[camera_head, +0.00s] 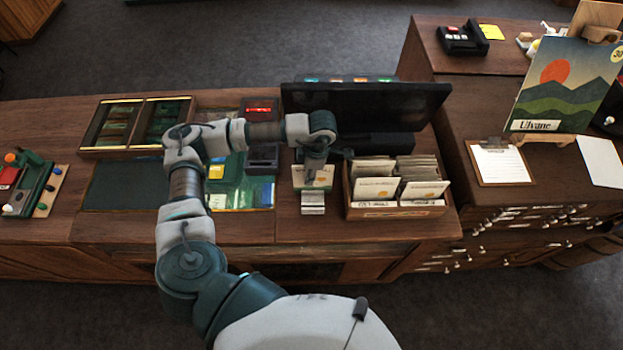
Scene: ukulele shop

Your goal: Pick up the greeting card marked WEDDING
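A wooden card box (395,211) stands on the counter with two rows of upright greeting cards. The front left card (376,190) and front right card (424,190) are pale with small yellow-orange pictures. Their lettering is too small to read, so I cannot tell which card says WEDDING. My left gripper (315,172) points down just left of the box, over a separate pale card (324,181) on or behind a small silver-white stand (313,202). The gripper partly hides this card. I cannot tell whether its fingers are open or touch the card. My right gripper is not in view.
A black monitor-like panel (370,102) stands behind the gripper and box. A two-part display tray (136,124) and a glass-topped inset (125,186) lie left. A clipboard (499,163) and a landscape picture (568,84) are on the right counter.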

